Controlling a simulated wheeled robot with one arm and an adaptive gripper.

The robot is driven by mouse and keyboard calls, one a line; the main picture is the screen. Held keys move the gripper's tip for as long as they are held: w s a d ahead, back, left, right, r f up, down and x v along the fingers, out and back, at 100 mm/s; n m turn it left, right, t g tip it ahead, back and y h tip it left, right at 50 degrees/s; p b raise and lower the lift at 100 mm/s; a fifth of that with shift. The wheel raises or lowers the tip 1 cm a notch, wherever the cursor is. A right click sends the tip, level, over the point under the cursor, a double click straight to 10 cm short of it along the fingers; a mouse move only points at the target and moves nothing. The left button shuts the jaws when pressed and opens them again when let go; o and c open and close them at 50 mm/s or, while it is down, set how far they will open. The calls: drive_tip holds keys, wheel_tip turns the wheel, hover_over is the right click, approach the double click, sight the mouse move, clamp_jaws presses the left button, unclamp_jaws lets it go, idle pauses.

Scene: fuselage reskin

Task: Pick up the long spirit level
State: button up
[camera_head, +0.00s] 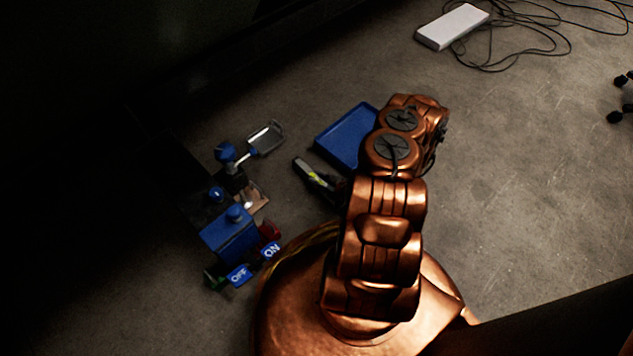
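A short visible length of a dark bar with a pale edge and a yellow-green patch (316,178) lies on the floor left of my copper arm. It may be the spirit level, but it is too small and dark to be sure. It lies just below and left of a blue tray, and its right end runs close to my arm. My gripper does not show; my own arm links hide the area beyond the wrist.
The blue tray (340,135) lies partly behind my arm. A blue machine (229,233) with ON and OFF signs stands at left, near a metal-framed item (266,138). A white box (452,26) and loose black cables (520,40) lie at upper right.

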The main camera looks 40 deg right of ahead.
clamp_jaws()
drive_tip(key=shift+r, duration=0.15)
